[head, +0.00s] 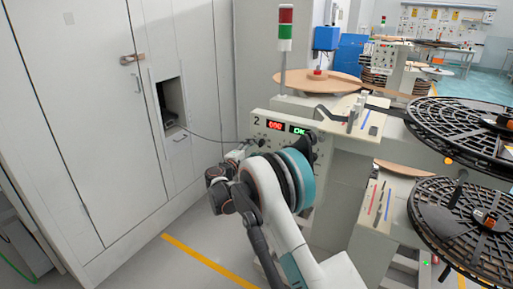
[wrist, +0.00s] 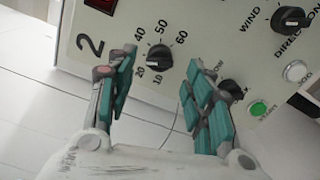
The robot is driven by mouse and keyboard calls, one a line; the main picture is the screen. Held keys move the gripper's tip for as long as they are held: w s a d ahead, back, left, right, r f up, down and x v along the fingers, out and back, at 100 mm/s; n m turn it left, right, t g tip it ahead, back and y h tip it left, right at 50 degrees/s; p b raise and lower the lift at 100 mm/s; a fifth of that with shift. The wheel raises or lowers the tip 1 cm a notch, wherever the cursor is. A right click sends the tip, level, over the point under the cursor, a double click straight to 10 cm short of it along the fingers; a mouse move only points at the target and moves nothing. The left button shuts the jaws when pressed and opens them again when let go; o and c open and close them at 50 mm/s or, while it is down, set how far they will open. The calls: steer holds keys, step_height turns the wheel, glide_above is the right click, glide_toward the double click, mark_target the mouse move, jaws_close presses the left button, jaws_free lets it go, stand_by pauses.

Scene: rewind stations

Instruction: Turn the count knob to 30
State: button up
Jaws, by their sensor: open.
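The count knob (wrist: 160,58) is a small black round knob on the pale panel, beside the large "2" in the wrist view. Printed numbers 10, 20, 40, 50 and 60 show around it; the 30 spot is hidden behind my left finger. I cannot tell which number its pointer marks. My gripper (wrist: 158,70) is open, its teal-padded fingers on either side of the knob in the picture. I see no clear contact. In the head view my gripper (head: 236,156) is at the left part of the station's panel (head: 262,118), and the knob is hidden by my arm.
A red display (head: 274,126) is on the panel. Black reels (head: 465,215) stand right; a white cabinet (head: 85,100) stands left.

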steer(key=v, duration=0.8)
steer(key=shift+s+a, duration=0.2)
steer(key=shift+s, duration=0.05)
